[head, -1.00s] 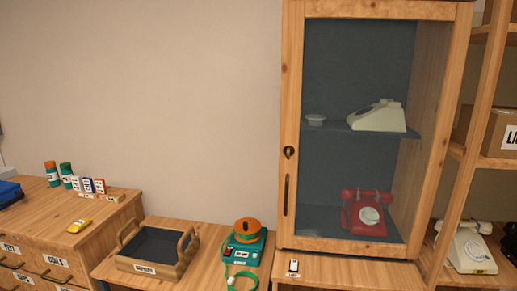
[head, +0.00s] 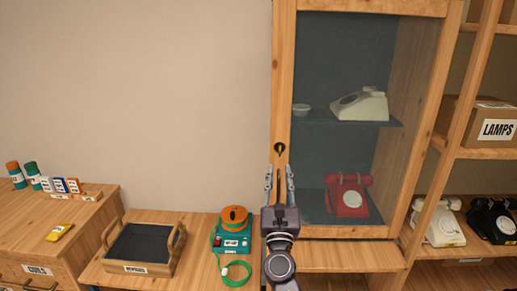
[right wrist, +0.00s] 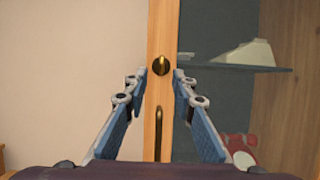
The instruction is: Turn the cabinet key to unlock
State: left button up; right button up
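The brass cabinet key or lock (head: 279,147) is on the left wooden stile of the glass-fronted cabinet (head: 283,60), whose door looks closed. It also shows in the right wrist view (right wrist: 161,64), centred just beyond my fingertips. My right gripper (head: 279,171) is open and empty, its fingers spread either side of the stile just below the lock in the head view. In the right wrist view, the dark door handle (right wrist: 159,130) hangs below the lock, between the fingers. Whether the fingers touch the door cannot be told. My left gripper is out of view.
A red phone (head: 348,198) and a pale phone (head: 362,104) stand inside the cabinet. Left of my arm are a teal device with an orange reel (head: 232,232) and a wooden tray (head: 178,252). Open shelves with a LAMPS box (head: 480,122) are at the right.

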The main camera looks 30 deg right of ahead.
aim_at(280, 155)
jog(key=p+x, duration=0.1)
jog(key=x, duration=0.6)
jog(key=shift+w+d+r+p, duration=0.15)
jog(key=shift+d+r+p, duration=0.05)
jog(key=shift+d+p, duration=0.15)
jog(key=shift+c, duration=0.5)
jog(key=shift+a, duration=0.1)
grip_shut()
